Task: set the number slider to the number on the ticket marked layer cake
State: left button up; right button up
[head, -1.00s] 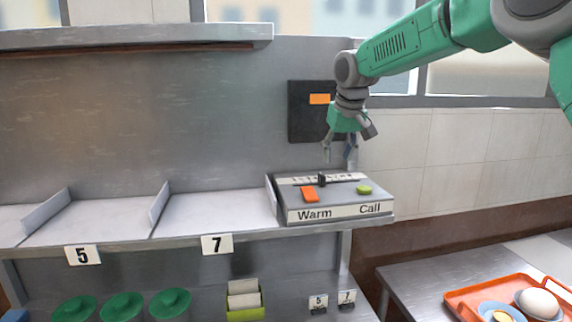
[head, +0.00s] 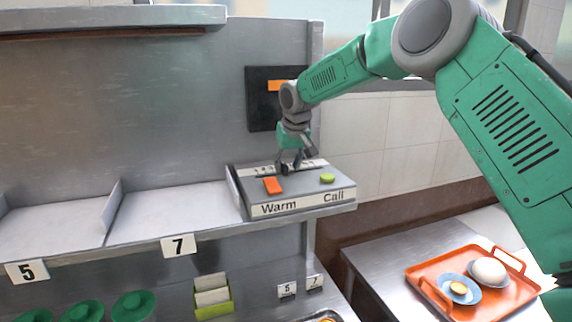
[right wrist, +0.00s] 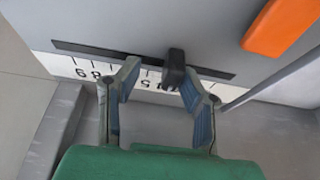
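The number slider is a dark slot (right wrist: 100,50) with a black knob (right wrist: 173,68) on the grey control box (head: 300,201). A white number strip (right wrist: 88,70) runs along it. Its digits appear upside down in the right wrist view and are partly hidden. My right gripper (head: 290,166) is low over the slider; in the right wrist view its fingers (right wrist: 157,78) are apart. The knob is near the right-hand fingertip; I cannot tell whether they touch. White cards (head: 211,297) stand in a green holder, their writing unreadable. No layer cake marking is legible. My left gripper is not in view.
The box carries an orange Warm button (head: 272,186) and a green Call button (head: 327,178). A black panel (head: 262,110) is on the wall behind. An orange tray (head: 425,270) with dishes is at lower right. Shelf bays marked 5 and 7 look empty.

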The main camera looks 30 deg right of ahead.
aim_at(274, 174)
jog(key=shift+a+f, duration=0.1)
jog(key=shift+a, duration=0.3)
jog(key=shift+w+a, duration=0.15)
jog(key=shift+a, duration=0.25)
jog(key=shift+w+a, duration=0.1)
jog(key=c, duration=0.3)
grip_shut()
jog(key=shift+d, duration=0.25)
jog(key=shift+a+f, duration=0.15)
jog(key=shift+a, duration=0.4)
jog(key=shift+w+a, duration=0.1)
jog(key=shift+a, duration=0.25)
jog(key=shift+o, duration=0.5)
grip_release()
jog(key=shift+a, duration=0.15)
jog(key=shift+o, duration=1)
jog(key=shift+a, duration=0.15)
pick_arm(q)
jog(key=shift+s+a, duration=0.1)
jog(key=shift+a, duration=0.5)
